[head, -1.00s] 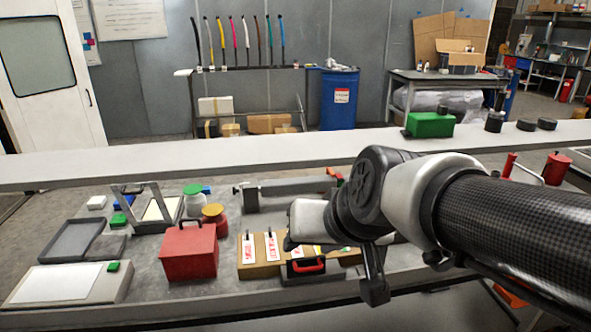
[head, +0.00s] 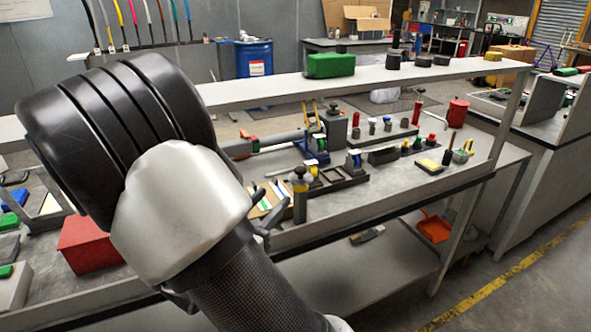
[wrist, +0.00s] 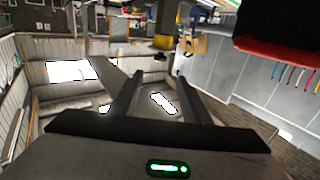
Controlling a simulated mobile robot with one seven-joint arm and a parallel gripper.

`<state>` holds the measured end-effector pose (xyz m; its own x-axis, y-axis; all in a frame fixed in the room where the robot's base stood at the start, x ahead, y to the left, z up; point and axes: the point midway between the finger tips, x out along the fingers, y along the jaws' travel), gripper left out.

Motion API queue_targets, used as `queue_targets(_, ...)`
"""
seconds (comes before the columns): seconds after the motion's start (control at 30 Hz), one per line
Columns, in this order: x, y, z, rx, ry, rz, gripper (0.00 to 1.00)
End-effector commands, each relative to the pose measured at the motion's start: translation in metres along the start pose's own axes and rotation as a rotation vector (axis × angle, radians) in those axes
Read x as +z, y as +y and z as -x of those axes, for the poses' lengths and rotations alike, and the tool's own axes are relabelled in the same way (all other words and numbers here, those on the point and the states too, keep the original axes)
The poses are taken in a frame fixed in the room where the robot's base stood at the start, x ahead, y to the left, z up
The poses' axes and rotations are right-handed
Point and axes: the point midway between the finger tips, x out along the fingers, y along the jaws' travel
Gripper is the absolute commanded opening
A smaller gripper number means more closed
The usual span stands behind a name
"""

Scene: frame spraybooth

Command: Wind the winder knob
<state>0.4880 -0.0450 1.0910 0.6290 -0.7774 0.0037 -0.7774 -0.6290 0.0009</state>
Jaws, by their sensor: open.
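No winder knob can be made out for certain in either view. Candidates on the bench (head: 405,195) are an upright grey post (head: 300,203) with a yellow collar and dark top, and a blue fixture (head: 312,147) behind it. In the head view my arm covers the left part of the bench, and I cannot make out my gripper's fingertips there. In the wrist view my gripper (wrist: 160,78) shows two dark fingers spread apart, with nothing between them. A yellow-and-dark upside-down piece (wrist: 164,42) shows beyond the fingertips, apart from them.
A raised shelf runs along the back, carrying a green box (head: 331,65) and dark round pieces. A red box (head: 88,244) stands at left, partly behind my arm. Several small fixtures crowd the bench's middle. An orange dustpan (head: 433,228) lies low at right.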

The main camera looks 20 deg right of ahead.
Motion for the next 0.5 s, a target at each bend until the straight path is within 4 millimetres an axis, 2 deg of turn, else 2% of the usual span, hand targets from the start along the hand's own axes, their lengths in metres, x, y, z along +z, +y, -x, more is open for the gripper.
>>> queue_targets(0.5, 0.000, 0.001, -0.112, 0.003, -0.001, -0.001, 0.43)
